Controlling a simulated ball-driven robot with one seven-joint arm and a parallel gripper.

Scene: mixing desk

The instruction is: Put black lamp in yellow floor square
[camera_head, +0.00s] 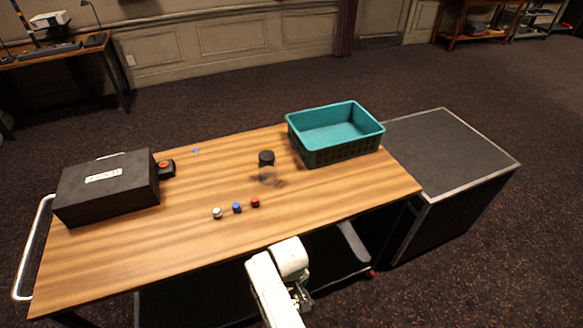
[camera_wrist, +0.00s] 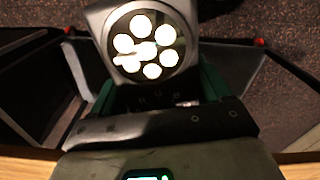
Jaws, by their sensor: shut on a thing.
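The black lamp (camera_wrist: 147,46) fills the top middle of the wrist view, with several bright round lights on its dark face. My gripper (camera_wrist: 155,92) is shut on it, and the fingers are mostly hidden behind the lamp and the gripper's own housing. In the head view my gripper (camera_head: 302,297) is low, in front of the table's near edge, largely hidden by my white arm. The lamp cannot be made out there. No yellow floor square shows in either view.
The wooden table (camera_head: 120,245) carries a black case (camera_head: 108,188), a black-lidded jar (camera_head: 266,158), several small coloured knobs and a teal basket (camera_head: 345,150). A black box (camera_head: 450,155) stands to its right. Dark carpet (camera_head: 520,230) is open at the right.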

